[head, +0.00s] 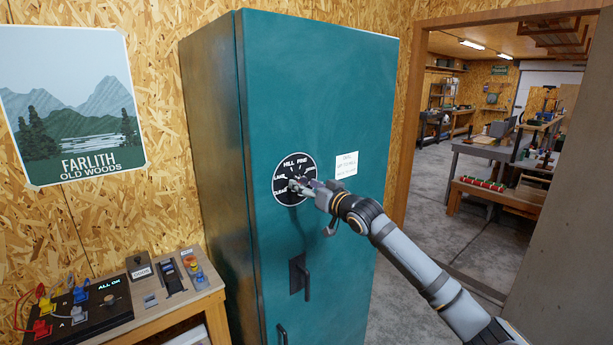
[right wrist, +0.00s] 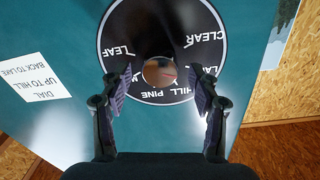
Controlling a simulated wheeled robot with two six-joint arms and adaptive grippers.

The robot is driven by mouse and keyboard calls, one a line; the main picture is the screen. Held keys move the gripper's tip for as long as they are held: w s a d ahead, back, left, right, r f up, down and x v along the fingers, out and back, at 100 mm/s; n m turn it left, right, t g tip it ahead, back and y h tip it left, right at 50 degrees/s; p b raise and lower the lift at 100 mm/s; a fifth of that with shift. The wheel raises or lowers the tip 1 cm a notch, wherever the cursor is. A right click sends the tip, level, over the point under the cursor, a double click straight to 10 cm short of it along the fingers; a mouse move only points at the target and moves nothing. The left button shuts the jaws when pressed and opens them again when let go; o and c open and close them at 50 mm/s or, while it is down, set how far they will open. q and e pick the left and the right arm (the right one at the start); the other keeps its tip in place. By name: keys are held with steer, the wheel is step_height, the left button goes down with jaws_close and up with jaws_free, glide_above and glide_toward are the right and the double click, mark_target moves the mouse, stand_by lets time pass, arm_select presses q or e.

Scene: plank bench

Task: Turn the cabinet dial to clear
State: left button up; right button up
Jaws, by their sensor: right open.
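The black round dial (head: 289,196) is on the front of the teal cabinet (head: 320,75). In the right wrist view the dial (right wrist: 122,38) is rotated, and I read HILL, PINE, LEAF and CLEAR around it. A shiny round knob (right wrist: 159,71) is at its middle. My right gripper (head: 303,186) is at the dial, its two fingers open on either side of the knob, with gaps showing between fingers and knob. I cannot tell which word the knob points to. In the head view the gripper hides part of the dial. My left gripper is not in view.
A white note (head: 346,165) right of the dial reads "dial up to hill back to lake" in the wrist view (right wrist: 38,87). A dark handle (head: 301,275) is below. A bench with a switch panel (head: 80,310) stands left. An open doorway is right.

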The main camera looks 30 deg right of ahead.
steer(key=c, duration=1.2)
steer(key=shift+n, duration=0.3)
steer(key=n+p, duration=0.1)
steer(key=n, duration=0.3)
steer(key=shift+n+p, duration=0.45)
steer(key=shift+n, duration=1.75)
